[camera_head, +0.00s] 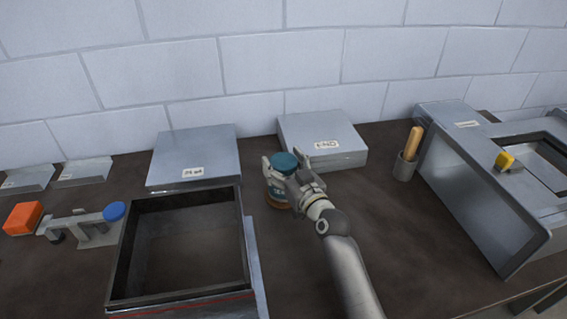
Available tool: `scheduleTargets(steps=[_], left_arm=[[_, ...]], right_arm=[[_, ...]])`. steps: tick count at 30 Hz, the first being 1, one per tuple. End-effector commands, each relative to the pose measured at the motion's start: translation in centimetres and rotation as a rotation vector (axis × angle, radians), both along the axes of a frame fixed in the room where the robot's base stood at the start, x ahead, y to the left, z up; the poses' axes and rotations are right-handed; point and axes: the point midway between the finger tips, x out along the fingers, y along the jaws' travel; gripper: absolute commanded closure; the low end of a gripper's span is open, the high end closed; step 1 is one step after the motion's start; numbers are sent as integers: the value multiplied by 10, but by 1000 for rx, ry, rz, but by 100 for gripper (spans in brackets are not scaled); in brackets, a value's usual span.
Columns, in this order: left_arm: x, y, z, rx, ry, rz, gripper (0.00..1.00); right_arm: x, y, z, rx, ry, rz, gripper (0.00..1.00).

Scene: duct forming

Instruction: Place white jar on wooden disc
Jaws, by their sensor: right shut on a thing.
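The white jar (276,186) has a teal lid and stands upright near the middle of the head view. My right gripper (280,178) is shut on it, with the fingers around its upper part. The wooden disc (275,205) shows as a brown edge directly below the jar; most of it is hidden by the jar and my gripper. I cannot tell whether the jar touches the disc or hangs just above it. My left gripper is not in view.
A dark open-topped box (128,250) stands left of the jar. Labelled grey sheet stacks (195,150) (320,135) lie behind. A cup with a wooden handle (404,168) and a large grey machine (465,195) are on the right. An orange-and-blue tool (85,228) lies far left.

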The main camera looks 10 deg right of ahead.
Motion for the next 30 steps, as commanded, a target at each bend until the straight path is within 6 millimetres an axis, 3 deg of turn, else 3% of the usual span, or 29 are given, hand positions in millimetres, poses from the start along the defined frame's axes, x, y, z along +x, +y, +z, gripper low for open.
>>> scheduleTargets(steps=[6,7,11,24,30], left_arm=[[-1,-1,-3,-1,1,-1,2],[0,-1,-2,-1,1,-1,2],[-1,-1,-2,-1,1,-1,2],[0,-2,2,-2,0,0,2],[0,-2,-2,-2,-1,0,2]], right_arm=[[0,0,0,2,-6,-1,99],[0,0,-2,1,0,0,28],[0,0,-2,1,1,0,12],[0,0,3,1,0,1,9],[-26,-7,-1,-1,2,1,9]])
